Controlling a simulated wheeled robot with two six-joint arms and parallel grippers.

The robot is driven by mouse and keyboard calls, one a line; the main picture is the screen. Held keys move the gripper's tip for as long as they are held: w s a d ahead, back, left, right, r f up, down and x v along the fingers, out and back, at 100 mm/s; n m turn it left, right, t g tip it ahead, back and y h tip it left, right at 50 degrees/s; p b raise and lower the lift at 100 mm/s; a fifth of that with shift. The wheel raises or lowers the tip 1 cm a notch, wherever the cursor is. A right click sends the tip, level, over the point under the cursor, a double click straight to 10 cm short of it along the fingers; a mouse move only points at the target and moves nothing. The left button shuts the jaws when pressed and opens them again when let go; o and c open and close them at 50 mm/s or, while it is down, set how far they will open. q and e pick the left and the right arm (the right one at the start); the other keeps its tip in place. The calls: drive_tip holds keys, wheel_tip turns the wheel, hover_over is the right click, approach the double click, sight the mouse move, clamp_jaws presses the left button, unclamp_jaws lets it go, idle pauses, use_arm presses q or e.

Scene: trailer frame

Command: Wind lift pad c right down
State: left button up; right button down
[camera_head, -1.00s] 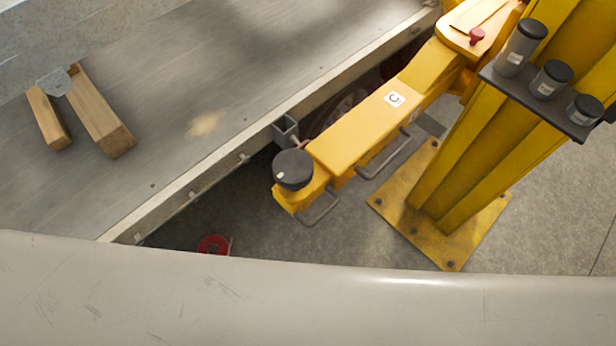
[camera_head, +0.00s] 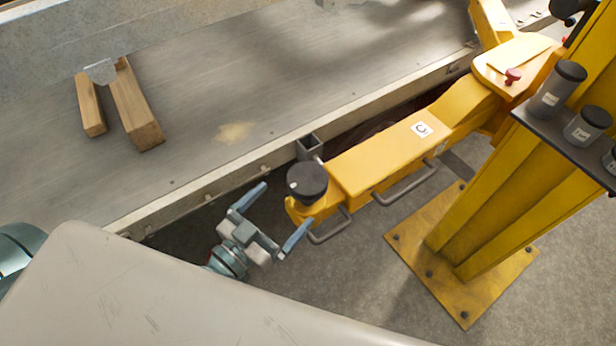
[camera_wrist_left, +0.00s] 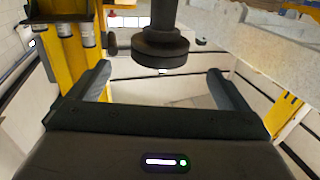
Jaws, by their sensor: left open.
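Lift pad c is the round black pad (camera_head: 307,182) at the end of the yellow lift arm (camera_head: 390,157) marked C. It stands beside the trailer's side rail, near a small square bracket (camera_head: 309,147). My left gripper (camera_head: 273,217) is open and empty, below and to the left of the pad, its fingers spread apart. In the left wrist view the black pad on its dark stem (camera_wrist_left: 160,46) shows ahead of and between the open fingers (camera_wrist_left: 158,88), apart from them. My right gripper is in neither view.
The yellow lift post (camera_head: 500,190) with its bolted base plate (camera_head: 455,290) stands at the right, with a shelf of dark-capped cylinders (camera_head: 557,90). Two wooden blocks (camera_head: 136,110) lie on the trailer deck (camera_head: 240,90). Grey handles line the lift arm. Concrete floor lies open below the arm.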

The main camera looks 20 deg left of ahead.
sight(306, 182)
use_arm(q)
drive_tip(key=p+x, duration=0.3)
drive_tip(key=x, duration=0.4)
drive_tip(key=shift+w+r+p, duration=0.1)
drive_tip(key=shift+r+p, duration=0.05)
drive_tip(key=shift+p, duration=0.15)
drive_tip(key=shift+w+d, duration=0.25)
drive_tip(key=shift+w, duration=0.35)
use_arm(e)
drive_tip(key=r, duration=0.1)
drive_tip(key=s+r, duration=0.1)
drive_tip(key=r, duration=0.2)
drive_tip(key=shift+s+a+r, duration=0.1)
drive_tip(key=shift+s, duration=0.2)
